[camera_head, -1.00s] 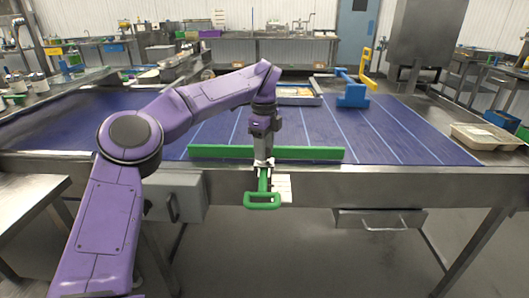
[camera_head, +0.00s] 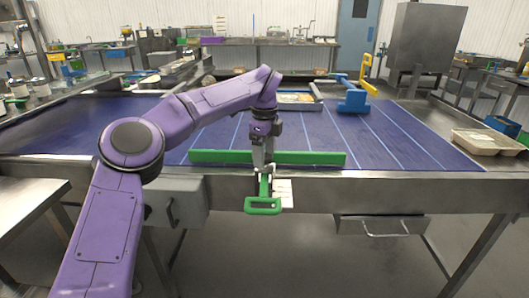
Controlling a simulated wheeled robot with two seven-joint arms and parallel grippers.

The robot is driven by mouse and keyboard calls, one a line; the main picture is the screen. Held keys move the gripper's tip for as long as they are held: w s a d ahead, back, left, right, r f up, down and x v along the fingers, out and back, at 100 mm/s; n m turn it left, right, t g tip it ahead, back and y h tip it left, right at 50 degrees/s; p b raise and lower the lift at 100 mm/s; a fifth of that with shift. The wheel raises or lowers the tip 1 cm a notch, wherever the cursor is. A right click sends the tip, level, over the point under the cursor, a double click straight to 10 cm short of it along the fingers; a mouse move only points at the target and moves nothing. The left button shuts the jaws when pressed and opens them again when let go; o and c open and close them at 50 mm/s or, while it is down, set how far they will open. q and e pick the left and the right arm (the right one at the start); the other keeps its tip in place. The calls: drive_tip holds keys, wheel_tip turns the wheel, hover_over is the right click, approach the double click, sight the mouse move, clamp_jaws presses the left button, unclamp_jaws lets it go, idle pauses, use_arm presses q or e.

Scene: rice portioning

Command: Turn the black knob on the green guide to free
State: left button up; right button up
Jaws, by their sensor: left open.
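The green guide (camera_head: 312,158) is a long bar lying across the near edge of the blue belt, with a green loop handle (camera_head: 263,206) hanging in front of the table edge. My left gripper (camera_head: 264,170) is at the end of the purple arm, pointing down at the middle of the guide, just above the handle. It is open. The black knob cannot be made out; the gripper covers the place where the bar and handle meet. My right gripper is not in view.
The blue belt (camera_head: 400,140) is mostly bare. A tray (camera_head: 298,100) lies behind the gripper. Pale containers (camera_head: 486,141) sit at the right. A drawer (camera_head: 380,224) hangs below the front edge.

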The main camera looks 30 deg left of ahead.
use_arm(q)
wheel_tip(320, 180, up, 10)
drive_tip(key=p, duration=0.3)
drive_tip(key=shift+r, duration=0.25)
